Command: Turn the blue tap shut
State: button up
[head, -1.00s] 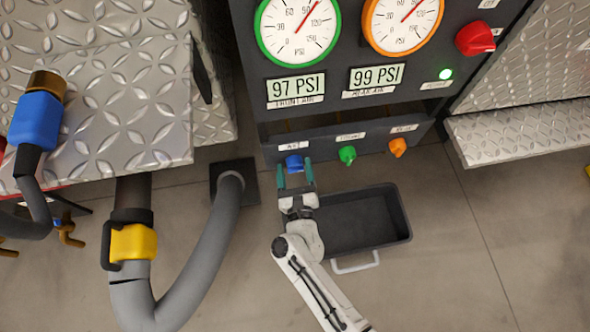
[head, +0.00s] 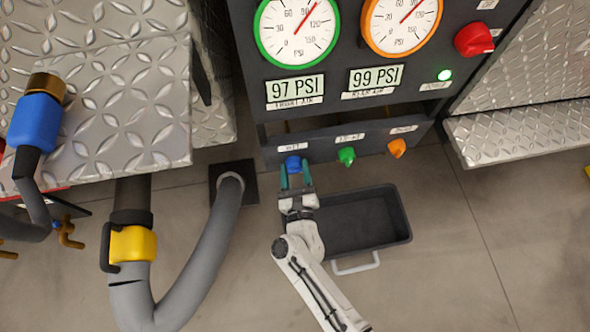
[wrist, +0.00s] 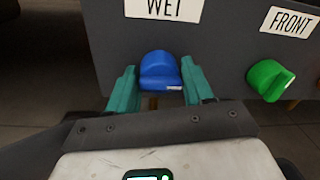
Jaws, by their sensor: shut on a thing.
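The blue tap (head: 293,163) is the leftmost of three taps on the lower edge of the dark panel. In the wrist view the blue tap (wrist: 160,70) sits below a label reading "WET", its rounded body between my two teal fingers. My gripper (head: 295,175) is shut on the blue tap, one finger on each side. The tap's turn angle is hard to tell.
The green tap (head: 346,156) and orange tap (head: 396,148) are to the right. A black tray (head: 402,232) lies on the floor right of my arm. A thick grey hose (head: 216,240) with a yellow coupling (head: 134,243) curves at left. Gauges and a red knob (head: 474,40) are above.

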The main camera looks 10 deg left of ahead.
jog(key=shift+a, duration=0.15)
jog(key=n, duration=0.2)
jog(key=n+b, duration=0.1)
jog(key=n, duration=0.1)
jog(key=shift+s+a+f+n, duration=0.1)
jog(key=shift+f+n, duration=0.05)
jog(key=shift+n, duration=0.25)
jog(key=shift+s+f+n+y, duration=0.15)
jog(key=shift+n+y, duration=0.1)
jog(key=shift+n, duration=2)
jog(key=shift+w+f+n+y, duration=0.15)
jog(key=shift+n+y, duration=0.15)
jog(key=shift+n, duration=2)
jog(key=shift+s+f+n+y, duration=0.15)
jog(key=shift+n+y, duration=0.1)
jog(key=shift+n, duration=2)
jog(key=o, duration=0.8)
jog(key=shift+o, duration=0.7)
jog(key=shift+r, duration=0.1)
